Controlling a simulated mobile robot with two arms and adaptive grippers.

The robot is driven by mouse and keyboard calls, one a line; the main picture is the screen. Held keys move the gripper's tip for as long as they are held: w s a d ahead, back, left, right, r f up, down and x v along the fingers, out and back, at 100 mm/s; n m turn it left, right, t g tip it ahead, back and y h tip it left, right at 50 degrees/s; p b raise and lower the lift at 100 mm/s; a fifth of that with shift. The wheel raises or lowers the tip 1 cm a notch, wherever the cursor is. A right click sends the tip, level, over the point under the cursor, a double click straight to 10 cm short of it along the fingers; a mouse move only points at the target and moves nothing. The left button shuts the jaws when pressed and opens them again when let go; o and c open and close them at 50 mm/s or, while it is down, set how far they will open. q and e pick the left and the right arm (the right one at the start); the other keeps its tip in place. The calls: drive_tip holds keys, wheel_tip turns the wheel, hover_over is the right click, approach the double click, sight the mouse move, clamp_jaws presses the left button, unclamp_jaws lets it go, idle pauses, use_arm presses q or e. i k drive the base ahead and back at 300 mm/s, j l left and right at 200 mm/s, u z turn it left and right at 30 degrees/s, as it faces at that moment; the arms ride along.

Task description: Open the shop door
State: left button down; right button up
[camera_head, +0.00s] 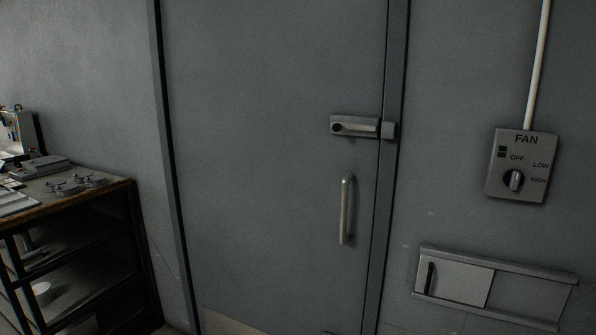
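The shop door (260,150) is a grey panel in the middle of the head view. It stands closed in its frame. A metal latch (354,126) sits near its right edge, against a small catch (389,130) on the frame. I cannot tell whether the latch is locked. Below it is a vertical bar handle (347,210). Nothing touches the latch or the handle. Neither of my grippers shows in this view. The bottom of the door is partly cut off by the picture edge.
A fan control box (517,165) with a knob and a conduit (537,65) is on the wall to the right. Below it is a sliding hatch (462,283) in rails. A shelf unit (120,205) with tools stands left of the door. The space before the door looks clear.

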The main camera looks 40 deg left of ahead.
sight(278, 205)
drive_tip(key=u, duration=1.6)
